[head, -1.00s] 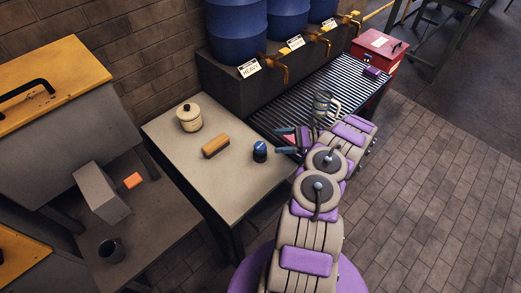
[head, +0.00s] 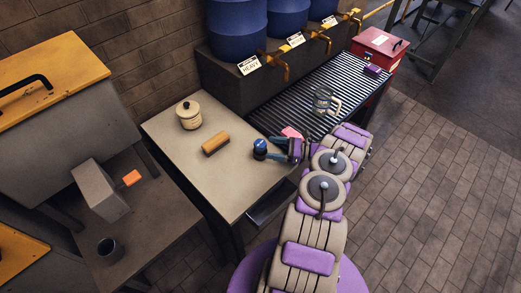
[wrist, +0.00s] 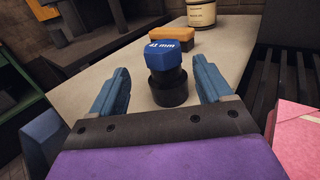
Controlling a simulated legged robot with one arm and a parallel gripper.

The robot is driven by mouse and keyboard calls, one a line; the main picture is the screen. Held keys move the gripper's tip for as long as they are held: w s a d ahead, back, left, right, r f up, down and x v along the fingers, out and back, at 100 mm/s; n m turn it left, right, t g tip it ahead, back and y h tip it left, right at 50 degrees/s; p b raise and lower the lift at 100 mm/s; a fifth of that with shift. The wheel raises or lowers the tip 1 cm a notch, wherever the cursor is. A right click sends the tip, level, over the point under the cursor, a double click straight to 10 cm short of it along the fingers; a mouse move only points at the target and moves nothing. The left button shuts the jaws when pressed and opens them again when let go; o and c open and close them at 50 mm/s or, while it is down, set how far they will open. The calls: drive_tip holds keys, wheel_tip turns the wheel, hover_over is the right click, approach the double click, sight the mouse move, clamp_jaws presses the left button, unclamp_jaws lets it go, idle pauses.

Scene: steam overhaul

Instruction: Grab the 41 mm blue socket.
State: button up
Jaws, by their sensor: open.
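The blue socket (head: 260,147) stands upright on the table near its right edge. In the wrist view the socket (wrist: 165,70) has a blue top marked "41 mm" and a black lower part. My gripper (head: 272,149) is open beside it, on its right in the head view. In the wrist view my gripper (wrist: 163,88) has its two blue fingers spread, one to each side of the socket's black lower part. Clear gaps show between the fingers and the socket, which is not gripped.
On the same table (head: 185,130) are a wooden-backed brush (head: 215,144) and a lidded cream jar (head: 189,115), both left of the socket. A pink item (head: 291,133) lies behind my gripper. A slatted rack (head: 345,85) holds a glass mug (head: 323,103).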

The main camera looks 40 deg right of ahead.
sight(257, 146)
drive_tip(key=shift+x, duration=1.15)
drive_tip(key=w+a+b, duration=0.1)
drive_tip(key=w+a+f+b, duration=0.1)
drive_tip(key=w, duration=0.1)
drive_tip(key=shift+w+a, duration=0.2)
drive_tip(key=shift+w, duration=0.1)
drive_tip(key=shift+w+a+r, duration=0.1)
drive_tip(key=shift+w+a, duration=0.2)
drive_tip(key=shift+w, duration=0.05)
drive_tip(key=c, duration=1.5)
